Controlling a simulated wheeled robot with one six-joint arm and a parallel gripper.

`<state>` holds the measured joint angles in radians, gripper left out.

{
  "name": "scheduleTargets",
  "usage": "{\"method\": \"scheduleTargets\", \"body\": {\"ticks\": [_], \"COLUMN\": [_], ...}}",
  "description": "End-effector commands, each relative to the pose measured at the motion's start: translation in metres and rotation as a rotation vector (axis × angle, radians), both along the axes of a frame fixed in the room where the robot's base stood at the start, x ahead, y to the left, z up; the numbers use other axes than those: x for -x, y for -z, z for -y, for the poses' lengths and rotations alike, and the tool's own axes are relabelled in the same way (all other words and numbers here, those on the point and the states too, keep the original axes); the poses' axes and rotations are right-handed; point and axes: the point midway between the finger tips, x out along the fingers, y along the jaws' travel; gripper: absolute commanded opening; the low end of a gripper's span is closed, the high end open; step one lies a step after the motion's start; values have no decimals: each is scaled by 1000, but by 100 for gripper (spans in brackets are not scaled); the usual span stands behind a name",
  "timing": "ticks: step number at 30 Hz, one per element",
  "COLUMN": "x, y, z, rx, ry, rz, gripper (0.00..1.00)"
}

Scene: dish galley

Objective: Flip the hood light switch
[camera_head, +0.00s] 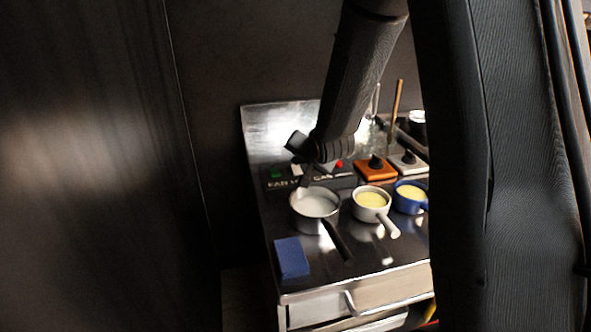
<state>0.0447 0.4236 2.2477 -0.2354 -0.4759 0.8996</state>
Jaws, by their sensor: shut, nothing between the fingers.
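My gripper (304,182) is shut and empty. It points down in front of a dark control panel (283,183) on the counter, just above the back of a saucepan. The panel reads "FAN" and "GAS", with other letters hidden by my gripper. A green element (277,173) is at its left, a small pale piece (297,169) is beside my gripper, and a red button (339,164) is at its right. I cannot tell which of these is the hood light switch, or whether my gripper touches the panel.
A saucepan (302,213) of pale liquid stands below my gripper, its dark handle towards the front. A white pot (359,211) and a blue pot (401,203) stand to the right. Behind them are an orange box (363,174) and a white box, each with a black knob. A blue sponge (291,258) lies front left.

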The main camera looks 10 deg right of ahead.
Motion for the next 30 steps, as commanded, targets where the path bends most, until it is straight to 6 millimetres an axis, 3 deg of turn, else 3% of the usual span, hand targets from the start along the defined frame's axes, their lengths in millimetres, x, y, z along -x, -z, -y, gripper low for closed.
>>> {"method": "scheduleTargets", "body": {"ticks": [30], "x": [-1], "y": [9], "z": [0], "rx": [0], "ry": [0], "rz": [0], "gripper": [0]}}
